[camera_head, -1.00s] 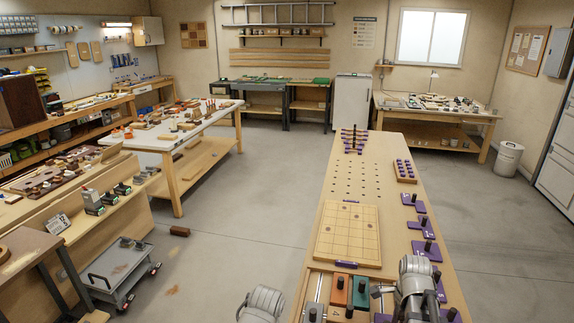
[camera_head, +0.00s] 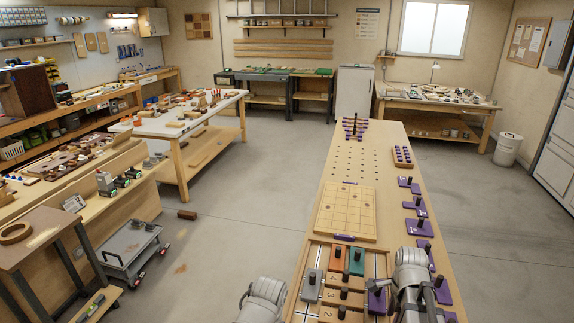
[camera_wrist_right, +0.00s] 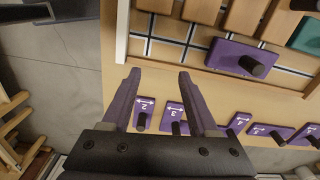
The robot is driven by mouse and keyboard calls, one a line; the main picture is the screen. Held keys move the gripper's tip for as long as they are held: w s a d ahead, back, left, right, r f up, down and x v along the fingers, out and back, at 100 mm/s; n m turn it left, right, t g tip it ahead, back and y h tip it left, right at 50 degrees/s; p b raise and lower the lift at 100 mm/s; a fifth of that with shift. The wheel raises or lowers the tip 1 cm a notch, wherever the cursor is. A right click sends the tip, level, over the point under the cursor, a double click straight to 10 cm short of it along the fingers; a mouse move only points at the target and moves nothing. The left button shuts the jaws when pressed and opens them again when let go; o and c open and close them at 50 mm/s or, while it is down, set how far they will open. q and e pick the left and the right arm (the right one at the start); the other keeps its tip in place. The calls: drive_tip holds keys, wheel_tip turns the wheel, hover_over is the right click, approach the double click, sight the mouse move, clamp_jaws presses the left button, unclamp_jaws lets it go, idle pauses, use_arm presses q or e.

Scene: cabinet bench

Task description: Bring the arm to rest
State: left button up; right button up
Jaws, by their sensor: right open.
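My right arm (camera_head: 411,275) comes in from the bottom of the head view, over the right part of the bench; its fingertips are hard to make out there. In the right wrist view my right gripper (camera_wrist_right: 157,88) is open with nothing between its fingers, pointing over the bench top. A purple block with a dark knob (camera_wrist_right: 237,58) lies in the tray, apart from the fingers; it also shows in the head view (camera_head: 376,301). My left arm (camera_head: 264,298) shows at the bottom, its gripper out of the picture.
The tray (camera_head: 308,255) holds orange (camera_head: 336,260), teal (camera_head: 356,263) and grey (camera_head: 311,284) knobbed blocks. Behind it lie a grid board (camera_head: 345,210) and a pegged rack (camera_head: 402,157). Purple knobbed plates (camera_head: 417,208) line the bench's right edge.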

use_arm(q)
drive_tip(key=shift+w, duration=0.15)
use_arm(e)
drive_tip(key=s+a+n, duration=0.4)
drive_tip(key=a+n, duration=0.7)
drive_tip(key=s+a+n+h, duration=0.1)
drive_tip(key=s+a+n, duration=0.3)
drive_tip(key=a+n, duration=0.8)
drive_tip(key=shift+s, duration=0.15)
